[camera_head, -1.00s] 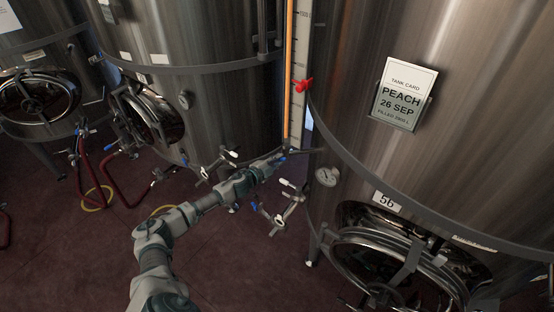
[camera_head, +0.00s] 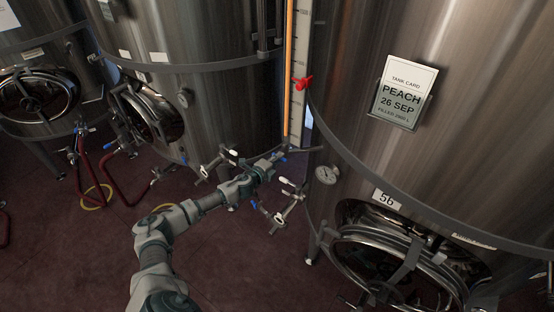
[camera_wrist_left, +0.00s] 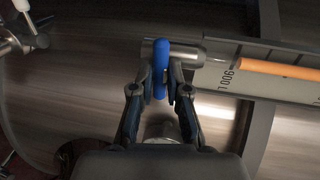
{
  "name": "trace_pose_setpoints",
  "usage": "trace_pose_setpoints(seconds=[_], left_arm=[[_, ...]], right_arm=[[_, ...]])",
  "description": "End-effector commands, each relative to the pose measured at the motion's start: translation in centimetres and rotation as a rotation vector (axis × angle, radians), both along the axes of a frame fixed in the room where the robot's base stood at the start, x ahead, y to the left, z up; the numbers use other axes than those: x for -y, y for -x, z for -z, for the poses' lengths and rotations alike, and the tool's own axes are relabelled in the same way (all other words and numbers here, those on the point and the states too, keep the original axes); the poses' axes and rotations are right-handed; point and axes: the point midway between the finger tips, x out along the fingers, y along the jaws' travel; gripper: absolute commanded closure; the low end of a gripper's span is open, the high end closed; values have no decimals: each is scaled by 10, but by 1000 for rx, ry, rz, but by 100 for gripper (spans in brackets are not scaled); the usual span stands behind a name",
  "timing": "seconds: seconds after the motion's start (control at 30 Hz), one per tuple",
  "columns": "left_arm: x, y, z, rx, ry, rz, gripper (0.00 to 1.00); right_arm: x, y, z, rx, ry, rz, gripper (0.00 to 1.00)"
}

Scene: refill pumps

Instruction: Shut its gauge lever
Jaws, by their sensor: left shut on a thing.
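The gauge lever (camera_wrist_left: 160,68) is a blue handle on a grey valve body (camera_wrist_left: 187,52) at the bottom end of the level gauge, seen in the left wrist view. My left gripper (camera_wrist_left: 160,82) is shut on the blue lever, one finger on each side of it. In the head view the left gripper (camera_head: 277,157) is at the foot of the gauge (camera_head: 297,70), small and partly lost against the valve. The gauge has an orange column and a red marker (camera_head: 303,83). My right gripper is not in view.
The steel tank (camera_head: 340,80) with the PEACH card (camera_head: 404,93) and plate 56 (camera_head: 387,198) stands close on the right. Valves with white handles (camera_head: 287,181) stick out below the gripper. More tanks and red hoses (camera_head: 97,175) are at the left.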

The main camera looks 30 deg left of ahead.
Motion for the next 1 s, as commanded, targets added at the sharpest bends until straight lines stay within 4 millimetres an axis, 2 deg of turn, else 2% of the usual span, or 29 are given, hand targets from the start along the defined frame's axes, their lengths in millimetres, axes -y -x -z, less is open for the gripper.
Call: trace_pose_setpoints(seconds=[0.33, 0.37, 0.43, 0.47, 0.8, 0.87, 1.0], left_arm=[[4, 1, 3, -3, -3, 7, 100], [4, 1, 3, -4, -3, 7, 80], [4, 1, 3, -4, -2, 6, 63], [4, 1, 3, -4, -2, 6, 60], [-1, 5, 2, -3, -1, 2, 60], [-2, 11, 2, -5, -1, 3, 60], [-3, 36, -2, -6, -2, 5, 60]], right_arm=[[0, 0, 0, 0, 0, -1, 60], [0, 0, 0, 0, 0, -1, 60], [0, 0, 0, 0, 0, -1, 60], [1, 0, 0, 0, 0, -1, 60], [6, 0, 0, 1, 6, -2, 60], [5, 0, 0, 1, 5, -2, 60], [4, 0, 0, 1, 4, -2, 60]])
